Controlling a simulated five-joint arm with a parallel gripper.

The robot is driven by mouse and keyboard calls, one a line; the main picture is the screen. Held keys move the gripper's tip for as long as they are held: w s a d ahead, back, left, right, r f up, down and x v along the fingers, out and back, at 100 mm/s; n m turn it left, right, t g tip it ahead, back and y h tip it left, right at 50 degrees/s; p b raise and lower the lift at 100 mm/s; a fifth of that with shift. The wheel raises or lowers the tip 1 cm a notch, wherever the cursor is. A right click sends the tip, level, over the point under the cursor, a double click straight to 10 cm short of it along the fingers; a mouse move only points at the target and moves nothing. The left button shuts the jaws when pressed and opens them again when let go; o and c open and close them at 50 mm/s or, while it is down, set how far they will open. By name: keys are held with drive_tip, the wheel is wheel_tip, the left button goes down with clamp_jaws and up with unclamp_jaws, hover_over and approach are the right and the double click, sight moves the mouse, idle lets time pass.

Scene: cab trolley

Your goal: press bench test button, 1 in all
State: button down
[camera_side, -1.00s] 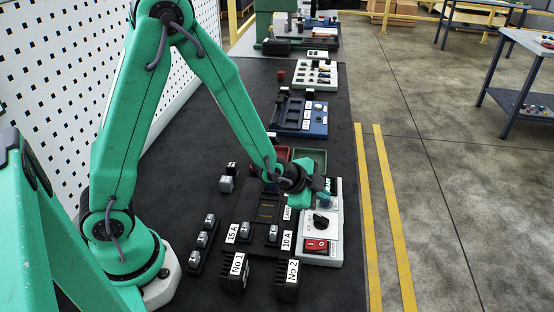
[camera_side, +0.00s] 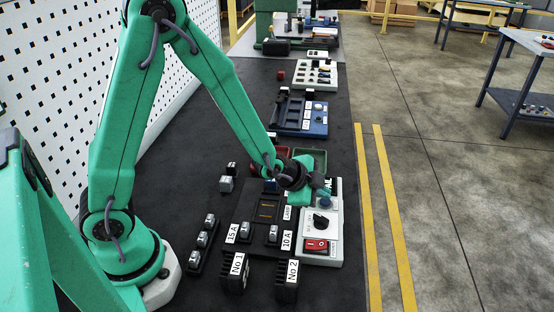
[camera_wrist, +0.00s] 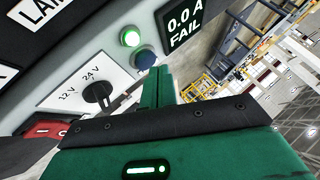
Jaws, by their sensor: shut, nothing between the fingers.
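The bench tester (camera_side: 334,228) is a pale panel at the right edge of the dark bench. Its round blue button (camera_wrist: 145,59) sits beside a lit green lamp (camera_wrist: 130,37) in the wrist view. The blue button also shows in the side view (camera_side: 326,202), just below my gripper. A black display (camera_wrist: 182,28) reads "0.0 A FAIL". My gripper (camera_wrist: 158,80) is shut and empty, its fingertips close to the button. I cannot tell for sure whether they touch it. In the side view my gripper (camera_side: 322,192) hides part of the tester's far end.
A black selector knob (camera_wrist: 97,92), marked 12 V and 24 V, and a red rocker switch (camera_side: 316,246) share the panel. A dark fuse board (camera_side: 262,228) lies left of it. Black blocks No 1 (camera_side: 235,270) and No 2 (camera_side: 289,280) stand in front. Small bins lie behind.

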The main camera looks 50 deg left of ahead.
sight(321, 201)
drive_tip(key=shift+r, duration=0.4)
drive_tip(key=shift+r, duration=0.1)
drive_tip(key=shift+r, duration=2.35)
drive_tip(key=shift+r, duration=0.1)
drive_tip(key=s+a+r+n+g, duration=0.1)
drive_tip(key=s+a+r+n, duration=0.1)
drive_tip(key=s, duration=0.5)
drive_tip(key=s+a+r+n+g+y, duration=0.1)
drive_tip(key=s+a+r+n, duration=0.2)
drive_tip(key=s+r+n, duration=0.2)
drive_tip(key=s+a+r+n+g, duration=0.1)
drive_tip(key=s+a+r+n, duration=0.2)
drive_tip(key=s+r, duration=0.4)
drive_tip(key=s+n, duration=0.1)
drive_tip(key=s, duration=0.2)
drive_tip(key=shift+y, duration=0.3)
